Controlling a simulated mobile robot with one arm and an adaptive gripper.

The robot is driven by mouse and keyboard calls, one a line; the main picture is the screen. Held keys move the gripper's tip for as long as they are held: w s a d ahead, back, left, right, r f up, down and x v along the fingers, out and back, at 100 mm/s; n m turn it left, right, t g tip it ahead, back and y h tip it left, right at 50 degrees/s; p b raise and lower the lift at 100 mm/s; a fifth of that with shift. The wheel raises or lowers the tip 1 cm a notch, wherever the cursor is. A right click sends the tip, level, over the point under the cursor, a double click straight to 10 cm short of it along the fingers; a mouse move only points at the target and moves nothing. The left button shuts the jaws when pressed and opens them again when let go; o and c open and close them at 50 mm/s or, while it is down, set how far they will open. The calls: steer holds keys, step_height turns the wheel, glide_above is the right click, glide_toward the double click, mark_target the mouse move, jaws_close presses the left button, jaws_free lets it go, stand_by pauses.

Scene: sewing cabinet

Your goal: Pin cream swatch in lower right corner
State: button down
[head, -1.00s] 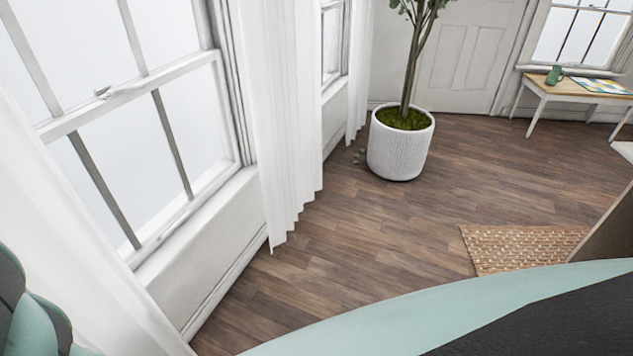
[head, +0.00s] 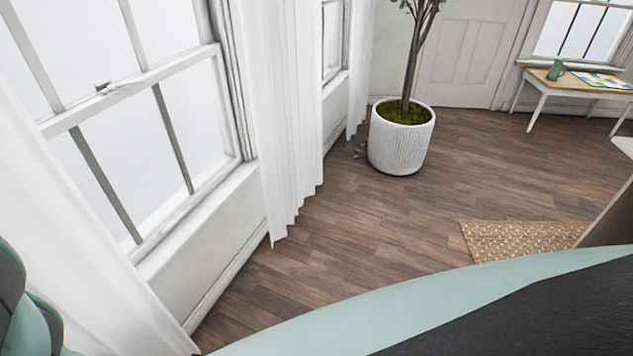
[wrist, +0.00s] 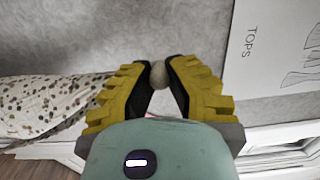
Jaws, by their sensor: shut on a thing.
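In the wrist view, my gripper (wrist: 158,78) has its yellow and black fingers shut on a small, round, beige-grey thing (wrist: 158,71), which looks like a pin head. The fingertips lie over a grey board (wrist: 110,35). A cream swatch with dark spots (wrist: 45,105) hangs at the left, apart from the fingertips. It runs out of view on the left, so its full outline is hidden. Whether a pin point touches the board cannot be told. In the head view, neither the gripper nor the swatch shows.
A white sheet marked TOPS (wrist: 275,45) with a drawing is on the board at the right. White molding (wrist: 285,145) runs below the board. In the head view, a potted tree (head: 400,145), a woven rug (head: 515,240) and a small table (head: 570,85) stand beyond open wood floor.

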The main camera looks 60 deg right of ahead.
steer(key=shift+w+a+b, duration=0.15)
steer(key=shift+w+b, duration=0.2)
steer(key=shift+w, duration=0.95)
steer(key=shift+w+a+b, duration=0.15)
steer(key=shift+w+b, duration=0.15)
steer(key=shift+w, duration=0.95)
steer(key=shift+w+a, duration=0.1)
steer(key=shift+w, duration=0.25)
steer(key=c, duration=1)
jaws_free()
steer(key=shift+s, duration=0.1)
